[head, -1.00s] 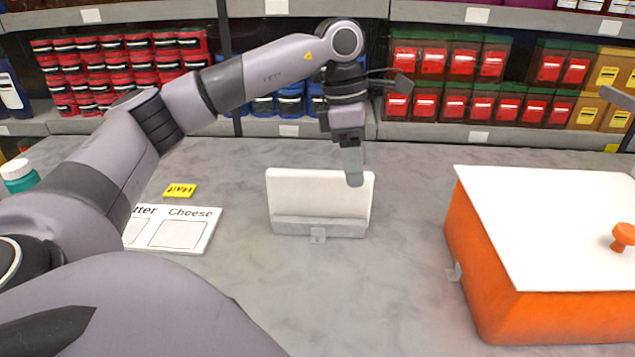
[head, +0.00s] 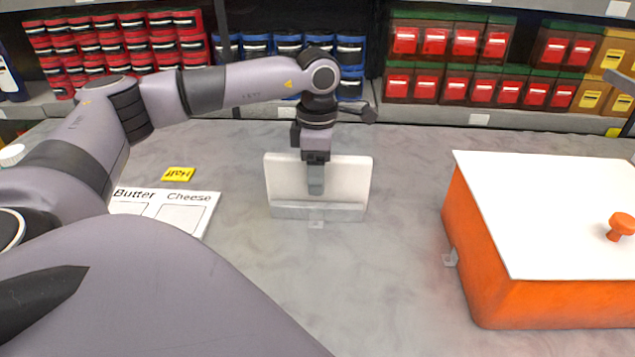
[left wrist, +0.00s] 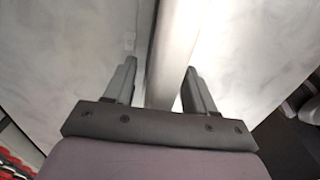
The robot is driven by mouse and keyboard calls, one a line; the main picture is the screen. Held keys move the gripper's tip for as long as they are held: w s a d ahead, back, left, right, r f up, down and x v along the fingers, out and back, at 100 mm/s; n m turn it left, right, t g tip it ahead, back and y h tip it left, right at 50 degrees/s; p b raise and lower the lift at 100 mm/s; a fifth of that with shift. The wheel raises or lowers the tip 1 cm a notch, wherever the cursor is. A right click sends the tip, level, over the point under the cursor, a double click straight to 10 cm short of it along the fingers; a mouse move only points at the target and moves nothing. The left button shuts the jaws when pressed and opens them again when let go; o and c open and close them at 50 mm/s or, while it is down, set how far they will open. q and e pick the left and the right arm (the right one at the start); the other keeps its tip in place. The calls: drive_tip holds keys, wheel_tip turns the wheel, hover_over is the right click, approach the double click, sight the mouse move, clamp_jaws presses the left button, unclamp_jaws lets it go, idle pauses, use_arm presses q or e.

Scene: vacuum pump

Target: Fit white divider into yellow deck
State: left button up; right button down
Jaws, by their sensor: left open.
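The white divider (head: 348,179) is a thin upright panel in a grey stand (head: 290,211) on the grey counter. My left gripper (head: 316,187) points down at the middle of its top edge, with one finger showing in front of the panel. In the left wrist view the open fingers (left wrist: 160,68) lie on both sides of the divider's edge (left wrist: 172,45), with a visible gap at the right finger. Contact at the left finger is hard to tell. No yellow deck is recognisable.
An orange box (head: 490,265) with a white lid (head: 540,210) and orange knob (head: 620,226) stands at the right. A "Butter / Cheese" board (head: 205,219) and a small yellow tag (head: 179,174) lie at the left. Stocked shelves line the back. Counter between stand and box is clear.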

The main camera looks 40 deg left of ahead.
use_arm(q)
clamp_jaws()
drive_tip(key=shift+r, duration=0.15)
wheel_tip(320, 180, up, 20)
drive_tip(key=p, duration=0.2)
idle(0.3)
